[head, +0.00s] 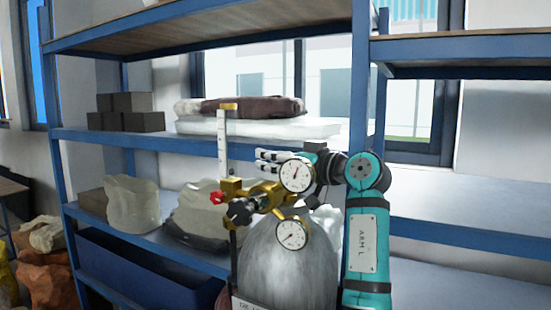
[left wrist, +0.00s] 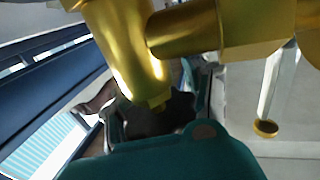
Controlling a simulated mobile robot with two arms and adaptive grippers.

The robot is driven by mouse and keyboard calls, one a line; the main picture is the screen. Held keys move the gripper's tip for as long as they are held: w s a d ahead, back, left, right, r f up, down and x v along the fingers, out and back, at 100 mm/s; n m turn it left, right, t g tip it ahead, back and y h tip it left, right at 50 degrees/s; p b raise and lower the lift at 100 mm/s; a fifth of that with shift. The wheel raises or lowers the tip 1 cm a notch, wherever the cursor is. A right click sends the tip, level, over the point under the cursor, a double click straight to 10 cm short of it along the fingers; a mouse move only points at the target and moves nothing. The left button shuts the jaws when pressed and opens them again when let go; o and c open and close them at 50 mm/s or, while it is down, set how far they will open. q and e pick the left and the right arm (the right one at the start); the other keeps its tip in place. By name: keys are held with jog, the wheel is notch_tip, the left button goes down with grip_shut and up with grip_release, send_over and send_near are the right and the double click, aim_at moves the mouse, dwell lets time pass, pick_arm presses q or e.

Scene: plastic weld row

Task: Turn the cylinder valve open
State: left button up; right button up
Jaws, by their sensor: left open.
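The grey gas cylinder (head: 288,268) stands upright in front of the shelf. Brass valve and regulator fittings (head: 262,194) sit at its top, with two white dial gauges, a black knob (head: 244,209) and a small red knob (head: 216,197). My left gripper (head: 263,161) is open, its pale fingers pointing left behind and above the upper gauge, which partly hides it. In the left wrist view, brass fittings (left wrist: 128,45) fill the top, close to the camera. A dark lobed part (left wrist: 155,118) lies below them; I cannot tell whether it is the valve handle. Contact is unclear.
A blue-framed shelf (head: 150,137) stands behind the cylinder, holding dark boxes (head: 126,112), bags (head: 132,203) and folded sacks. A clear upright tube (head: 221,145) rises left of the regulator. Shelf space on the right (head: 450,198) is empty.

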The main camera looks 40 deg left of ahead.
pick_arm(q)
jog(key=shift+a+f, duration=0.1)
jog(key=shift+a, duration=0.15)
grip_shut()
jog(key=shift+d, duration=0.1)
pick_arm(e)
jog(key=shift+a, duration=0.1)
pick_arm(q)
jog(key=shift+f, duration=0.1)
pick_arm(e)
jog(key=shift+a, duration=0.25)
